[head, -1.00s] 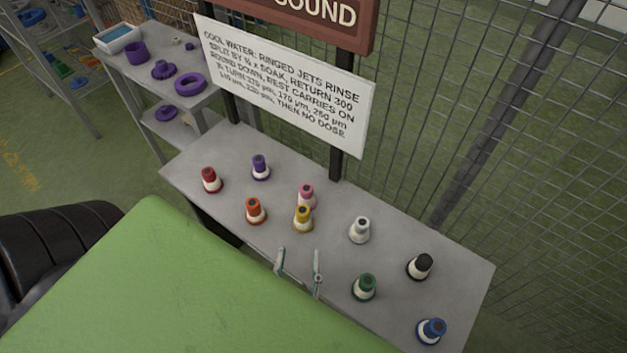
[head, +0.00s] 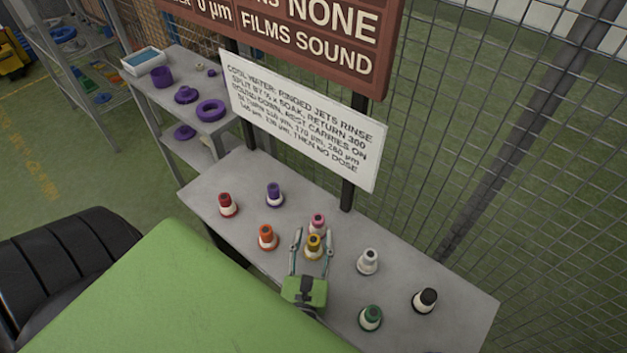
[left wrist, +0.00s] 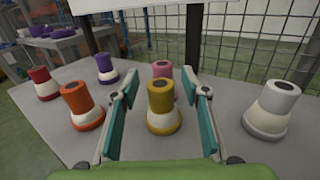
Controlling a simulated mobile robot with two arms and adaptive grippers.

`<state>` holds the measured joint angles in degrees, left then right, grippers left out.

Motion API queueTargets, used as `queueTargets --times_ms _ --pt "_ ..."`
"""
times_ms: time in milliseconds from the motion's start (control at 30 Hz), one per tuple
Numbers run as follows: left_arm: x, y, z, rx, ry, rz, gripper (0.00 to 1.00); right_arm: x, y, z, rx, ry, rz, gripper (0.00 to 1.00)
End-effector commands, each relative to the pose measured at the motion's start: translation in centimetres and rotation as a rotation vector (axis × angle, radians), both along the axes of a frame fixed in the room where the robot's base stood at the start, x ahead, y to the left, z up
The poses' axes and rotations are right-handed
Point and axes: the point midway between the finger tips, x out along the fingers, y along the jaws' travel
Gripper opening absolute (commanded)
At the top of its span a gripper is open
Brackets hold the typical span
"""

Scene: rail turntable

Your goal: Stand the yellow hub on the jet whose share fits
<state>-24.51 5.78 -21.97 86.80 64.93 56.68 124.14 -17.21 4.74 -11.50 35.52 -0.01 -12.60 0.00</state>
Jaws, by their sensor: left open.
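The yellow hub (head: 313,246) stands upright on the grey table, a tapered piece with a white band and dark top. My left gripper (head: 312,234) is open, with its fingers on either side of the hub; in the left wrist view the yellow hub (left wrist: 161,106) stands between the fingers, with gaps visible on both sides. Similar red (head: 227,206), purple (head: 274,196), orange (head: 267,238), pink (head: 317,222), white (head: 367,262), green (head: 370,318) and black (head: 425,301) pieces stand around it. I cannot tell which thing is the jet. My right gripper is out of view.
A white sign (head: 300,120) on posts behind the table carries small text about ringed jets and µm values. A red-brown board (head: 310,40) is above it. A side shelf (head: 190,65) holds purple parts and a blue-filled tray (head: 143,61). Wire fence stands behind.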

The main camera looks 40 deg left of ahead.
Motion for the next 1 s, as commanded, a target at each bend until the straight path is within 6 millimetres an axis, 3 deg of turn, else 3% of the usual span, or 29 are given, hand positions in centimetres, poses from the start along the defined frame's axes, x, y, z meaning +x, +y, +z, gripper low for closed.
queueTargets --times_ms 200,367,400,767,1000 --pt "0.1 0.0 -0.1 0.000 0.001 0.000 0.42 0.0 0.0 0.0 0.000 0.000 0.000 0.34" --pt "0.1 0.0 -0.1 0.000 0.001 0.000 0.03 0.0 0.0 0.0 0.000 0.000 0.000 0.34" --pt "0.1 0.0 -0.1 0.000 0.001 0.000 0.00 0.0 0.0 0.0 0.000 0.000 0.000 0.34" --pt "0.1 0.0 0.1 0.000 -0.001 0.000 0.00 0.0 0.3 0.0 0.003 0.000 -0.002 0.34" --pt "0.0 0.0 1.4 -0.002 -0.002 0.001 0.00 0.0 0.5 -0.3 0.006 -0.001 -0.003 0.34"
